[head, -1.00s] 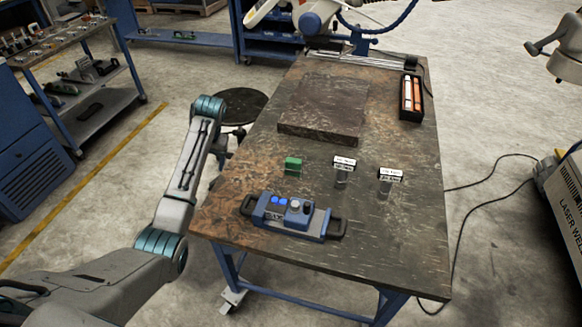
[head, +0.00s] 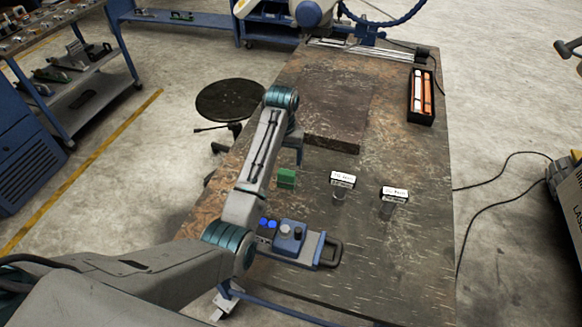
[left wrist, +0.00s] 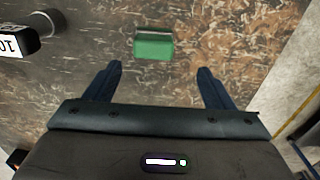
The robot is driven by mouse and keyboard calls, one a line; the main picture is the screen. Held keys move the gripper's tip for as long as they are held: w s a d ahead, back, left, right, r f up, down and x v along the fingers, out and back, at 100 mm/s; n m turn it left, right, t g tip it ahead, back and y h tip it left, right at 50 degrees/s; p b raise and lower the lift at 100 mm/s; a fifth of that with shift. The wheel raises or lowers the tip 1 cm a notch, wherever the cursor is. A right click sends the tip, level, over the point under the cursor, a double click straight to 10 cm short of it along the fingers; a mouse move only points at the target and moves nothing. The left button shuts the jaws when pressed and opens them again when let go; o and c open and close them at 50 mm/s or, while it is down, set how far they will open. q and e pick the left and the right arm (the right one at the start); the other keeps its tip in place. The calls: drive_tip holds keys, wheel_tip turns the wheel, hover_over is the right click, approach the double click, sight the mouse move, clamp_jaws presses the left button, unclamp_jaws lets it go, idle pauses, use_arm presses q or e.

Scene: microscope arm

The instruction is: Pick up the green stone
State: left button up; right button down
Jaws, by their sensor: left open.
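The green stone (head: 287,178) is a small green block on the worn dark tabletop (head: 400,245). In the left wrist view the green stone (left wrist: 153,45) lies just beyond the fingertips, about midway between them. My left gripper (left wrist: 158,72) is open and empty, with its two dark blue fingers apart. In the head view my left gripper (head: 298,155) is partly hidden behind the arm, pointing down close to the stone. My right gripper is in neither view.
A blue control box (head: 290,240) with buttons stands at the near edge, partly behind my arm. Two labelled clear holders (head: 342,184) (head: 394,199) stand right of the stone. A dark slab (head: 335,105) lies behind it. A black tray (head: 421,95) holds orange and white sticks.

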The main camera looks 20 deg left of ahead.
sight(287, 179)
use_arm(q)
wheel_tip(287, 179, down, 2)
drive_tip(key=shift+w+d+p, duration=0.15)
drive_tip(key=shift+p, duration=0.15)
drive_tip(key=f, duration=0.2)
drive_tip(key=shift+s+f+p, duration=0.3)
drive_tip(key=shift+s+f, duration=0.05)
drive_tip(key=shift+s, duration=0.05)
drive_tip(key=shift+f, duration=0.3)
drive_tip(key=f, duration=0.1)
drive_tip(key=f+p, duration=0.1)
drive_tip(key=f, duration=0.1)
drive_tip(key=f+p, duration=0.1)
drive_tip(key=shift+d+f, duration=0.25)
drive_tip(key=shift+d, duration=0.1)
drive_tip(key=shift+f, duration=0.35)
drive_tip(key=shift+c, duration=0.5)
drive_tip(key=shift+w, duration=0.1)
drive_tip(key=c, duration=1.1)
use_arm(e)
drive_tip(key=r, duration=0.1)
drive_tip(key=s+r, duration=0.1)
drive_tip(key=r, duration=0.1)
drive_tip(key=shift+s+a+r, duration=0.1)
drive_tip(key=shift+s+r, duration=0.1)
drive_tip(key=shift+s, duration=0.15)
